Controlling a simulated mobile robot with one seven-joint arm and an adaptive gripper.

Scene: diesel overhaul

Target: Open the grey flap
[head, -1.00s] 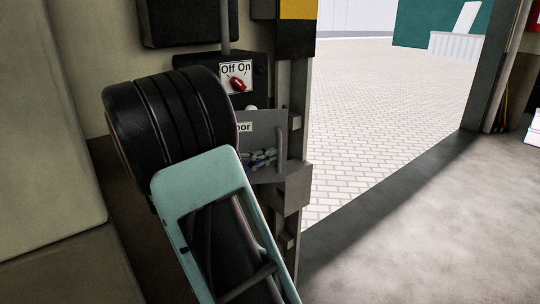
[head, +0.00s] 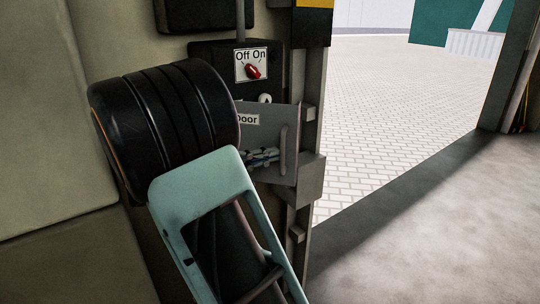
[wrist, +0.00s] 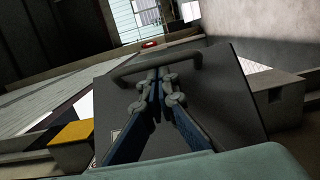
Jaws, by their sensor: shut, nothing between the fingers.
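The grey flap (head: 273,122), labelled "Door", is on the wall below the Off/On switch. It has a bar handle (head: 284,147) near its right edge. In the wrist view the flap (wrist: 225,100) fills the middle, with its handle (wrist: 150,62) across the upper part. My gripper (head: 274,153) is in front of the flap, its fingertips beside the handle on the label side. In the wrist view the gripper (wrist: 155,74) is shut and empty, its tips close to the bar. I cannot tell whether they touch it, or whether the flap is ajar.
The black switch box (head: 211,56) with a red knob (head: 253,72) is just above the flap. A grey door post (head: 301,80) stands right of it. Beyond are open paving (head: 390,110) and clear floor (head: 430,240). A pale cabinet (head: 50,120) is at left.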

